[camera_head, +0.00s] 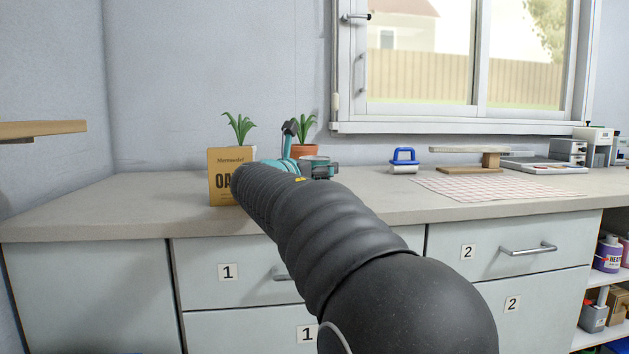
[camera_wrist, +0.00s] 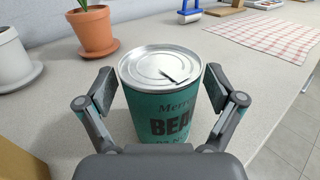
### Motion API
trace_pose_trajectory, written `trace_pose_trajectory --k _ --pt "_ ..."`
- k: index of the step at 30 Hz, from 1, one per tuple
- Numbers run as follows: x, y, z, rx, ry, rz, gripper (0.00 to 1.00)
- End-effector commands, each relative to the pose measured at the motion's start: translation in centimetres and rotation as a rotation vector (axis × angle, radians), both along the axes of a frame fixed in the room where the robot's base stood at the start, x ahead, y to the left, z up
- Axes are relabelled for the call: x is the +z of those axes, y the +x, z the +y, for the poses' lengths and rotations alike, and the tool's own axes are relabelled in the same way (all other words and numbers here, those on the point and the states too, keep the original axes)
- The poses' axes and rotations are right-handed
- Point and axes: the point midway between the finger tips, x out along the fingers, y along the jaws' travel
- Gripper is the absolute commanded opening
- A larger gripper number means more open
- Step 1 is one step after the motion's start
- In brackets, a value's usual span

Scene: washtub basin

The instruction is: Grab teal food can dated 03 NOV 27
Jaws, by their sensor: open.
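A teal food can (camera_wrist: 165,108) with a silver lid stands upright on the counter in the wrist view. The can's lower part is hidden behind my gripper's body. In the head view my arm covers much of the spot; a bit of teal shows by my gripper (camera_head: 305,150), and I cannot tell there which part is the can.
A tan oats box (camera_head: 222,175) stands left of my gripper. A potted plant in terracotta (camera_wrist: 92,30) and a white pot (camera_wrist: 14,60) stand behind.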

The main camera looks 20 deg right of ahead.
Motion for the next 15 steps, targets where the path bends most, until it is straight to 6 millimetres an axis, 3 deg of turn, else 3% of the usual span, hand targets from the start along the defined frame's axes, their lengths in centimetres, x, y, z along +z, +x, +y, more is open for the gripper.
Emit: trace_pose_trajectory --k 6,13,15 --pt "0.1 1.6 -2.3 -0.002 -0.001 0.001 0.92" --pt "0.1 1.7 -2.4 -0.001 0.0 0.0 0.92" --pt "0.1 1.7 -2.4 -0.001 0.0 0.0 0.75"
